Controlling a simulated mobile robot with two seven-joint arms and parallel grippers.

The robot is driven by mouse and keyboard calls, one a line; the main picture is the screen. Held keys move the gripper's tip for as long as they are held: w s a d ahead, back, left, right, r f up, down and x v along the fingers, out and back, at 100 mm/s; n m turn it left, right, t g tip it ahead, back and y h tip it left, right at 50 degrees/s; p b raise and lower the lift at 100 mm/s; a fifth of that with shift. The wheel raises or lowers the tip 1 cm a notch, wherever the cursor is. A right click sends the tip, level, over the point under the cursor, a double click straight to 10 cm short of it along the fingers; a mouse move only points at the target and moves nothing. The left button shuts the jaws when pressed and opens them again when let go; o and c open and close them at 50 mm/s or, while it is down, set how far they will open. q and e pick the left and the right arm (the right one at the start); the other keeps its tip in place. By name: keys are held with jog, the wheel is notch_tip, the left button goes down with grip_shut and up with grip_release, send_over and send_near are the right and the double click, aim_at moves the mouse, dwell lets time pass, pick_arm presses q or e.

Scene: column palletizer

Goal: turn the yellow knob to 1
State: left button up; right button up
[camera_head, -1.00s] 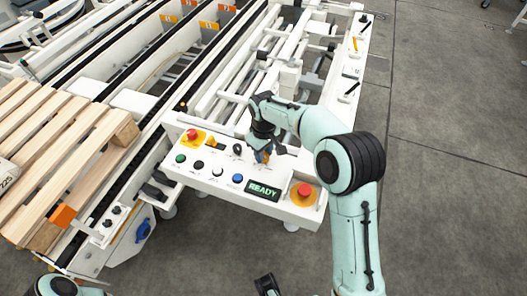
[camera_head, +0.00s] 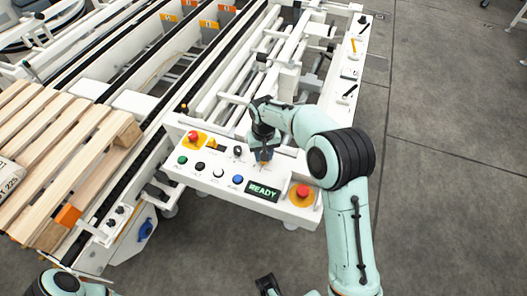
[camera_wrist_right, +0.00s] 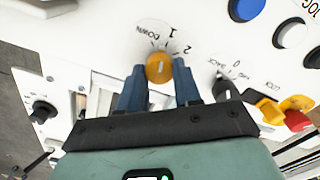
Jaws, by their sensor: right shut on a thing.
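The yellow knob (camera_wrist_right: 160,67) sits on the white control panel (camera_wrist_right: 105,50) between the two blue fingers of my right gripper (camera_wrist_right: 160,82). The fingers are shut on its sides. A pale line on the knob's face runs roughly up and down in the wrist view. The printed marks DOWN, 1 and 2 fan out above the knob. In the head view my right gripper (camera_head: 264,154) points down at the panel and mostly hides the knob. A dark part at the bottom edge may be my left gripper (camera_head: 268,285); its jaw state is unclear.
Near the knob are a black selector (camera_wrist_right: 225,88), a blue button (camera_wrist_right: 246,9) and a red-and-yellow switch (camera_wrist_right: 285,112). The panel also holds a READY display (camera_head: 264,191) and a red emergency stop (camera_head: 303,190). A wooden pallet (camera_head: 75,150) lies at left.

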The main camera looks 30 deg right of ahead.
jog(key=shift+d+r+m+p, duration=0.1)
jog(key=shift+m+p, duration=0.25)
jog(key=shift+m, duration=0.85)
jog(key=o, duration=1)
jog(key=shift+o, duration=0.2)
notch_tip(320, 180, up, 13)
jog(key=p, duration=0.1)
jog(key=shift+r+p, duration=0.2)
jog(key=shift+p, duration=0.2)
